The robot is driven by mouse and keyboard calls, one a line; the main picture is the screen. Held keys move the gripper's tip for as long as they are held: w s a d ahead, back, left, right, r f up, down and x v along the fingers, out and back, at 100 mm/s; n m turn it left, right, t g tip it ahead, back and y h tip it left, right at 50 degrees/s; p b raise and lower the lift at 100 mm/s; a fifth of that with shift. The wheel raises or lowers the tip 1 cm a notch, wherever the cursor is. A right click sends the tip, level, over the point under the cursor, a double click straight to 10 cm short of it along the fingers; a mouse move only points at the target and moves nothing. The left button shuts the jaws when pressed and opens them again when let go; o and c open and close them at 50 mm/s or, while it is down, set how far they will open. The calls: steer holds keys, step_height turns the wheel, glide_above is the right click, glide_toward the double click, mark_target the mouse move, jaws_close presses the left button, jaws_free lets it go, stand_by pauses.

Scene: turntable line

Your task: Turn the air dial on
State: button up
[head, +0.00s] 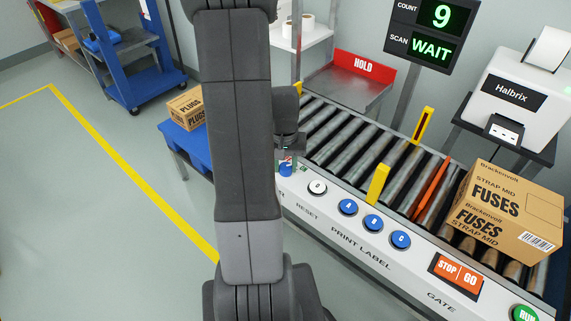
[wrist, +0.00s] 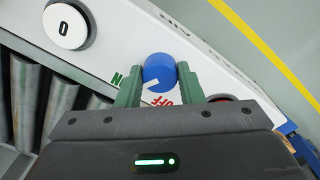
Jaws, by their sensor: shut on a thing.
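The air dial (wrist: 160,67) is a round blue knob with a white pointer mark on its lower left edge in the wrist view. A red OFF label (wrist: 163,99) lies below it. A green label (wrist: 118,78), partly hidden with an N showing, lies to its left. The pointer mark faces between the two labels. My gripper (wrist: 159,77) has its green fingers on both sides of the knob, shut on it. In the head view the dial (head: 286,170) shows small at the panel's left end, beside my arm.
A white reset button (head: 317,187) and several blue print buttons (head: 372,223) line the panel to the right. A roller conveyor (head: 345,135) runs behind, with a fuses box (head: 510,210). The display (head: 432,32) reads 9 and WAIT. Open floor lies left.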

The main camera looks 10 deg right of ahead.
mark_target(284, 166)
stand_by(0.4)
steer(key=o, duration=1)
step_height(284, 166, up, 14)
steer(key=p, duration=0.1)
steer(key=shift+a, duration=0.15)
steer(key=shift+f, duration=0.1)
step_height(284, 166, down, 14)
steer(key=shift+r+b, duration=0.1)
steer(key=shift+b, duration=0.45)
